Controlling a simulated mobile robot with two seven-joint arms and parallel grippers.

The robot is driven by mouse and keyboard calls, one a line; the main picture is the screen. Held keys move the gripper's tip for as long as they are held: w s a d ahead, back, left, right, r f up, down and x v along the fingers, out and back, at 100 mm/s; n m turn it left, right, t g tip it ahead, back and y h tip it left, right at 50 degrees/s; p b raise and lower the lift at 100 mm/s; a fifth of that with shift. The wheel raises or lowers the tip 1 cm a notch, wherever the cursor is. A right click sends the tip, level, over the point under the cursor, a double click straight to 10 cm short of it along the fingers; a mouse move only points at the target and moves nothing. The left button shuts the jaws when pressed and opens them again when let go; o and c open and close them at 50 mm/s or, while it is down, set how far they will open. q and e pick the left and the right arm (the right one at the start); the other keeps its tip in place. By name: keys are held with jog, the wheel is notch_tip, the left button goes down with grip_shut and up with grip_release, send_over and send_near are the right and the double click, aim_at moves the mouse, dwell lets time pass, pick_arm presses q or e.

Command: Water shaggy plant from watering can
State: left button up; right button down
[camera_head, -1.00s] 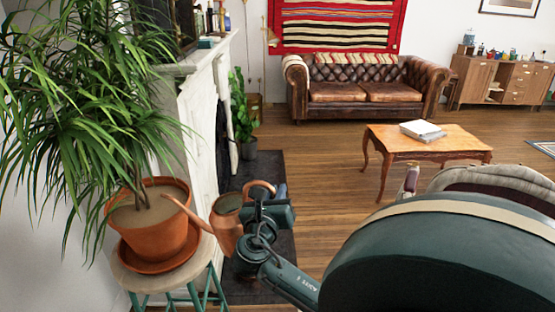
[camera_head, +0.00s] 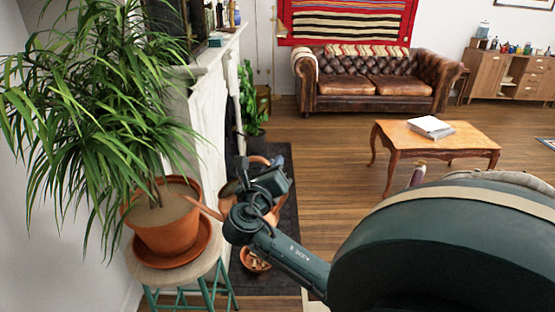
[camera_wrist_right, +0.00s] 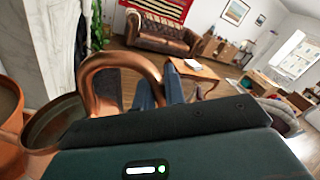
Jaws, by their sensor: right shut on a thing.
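The shaggy plant (camera_head: 95,110) has long drooping green leaves and stands in a terracotta pot (camera_head: 165,239) with soil and a saucer. The copper watering can (camera_head: 232,188) is to the right of the pot, largely hidden behind my right gripper (camera_head: 270,182). Its spout (camera_head: 203,208) points left, with its tip at the pot's rim. In the right wrist view its curved handle (camera_wrist_right: 120,62) passes between my fingers, and its open top is left of them. My right gripper is shut on the handle. I cannot see any water. My left gripper is out of view.
The pot stands on a round stool (camera_head: 175,276) with green legs. A white fireplace (camera_head: 205,110) is close behind. A bowl with pieces in it (camera_head: 255,261) sits on the dark hearth below the can. A wooden table (camera_head: 440,140) and leather sofa (camera_head: 375,85) are farther off.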

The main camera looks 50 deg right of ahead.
jog(key=shift+n, duration=0.8)
jog(key=r, duration=0.1)
jog(key=w+r, duration=0.1)
jog(key=r, duration=0.1)
jog(key=w+a+r, duration=0.1)
jog(key=shift+r, duration=0.15)
jog(key=shift+w+a+r+n, duration=0.25)
jog(key=shift+w+r+n, duration=0.2)
jog(key=shift+r, duration=0.25)
dwell(3.3)
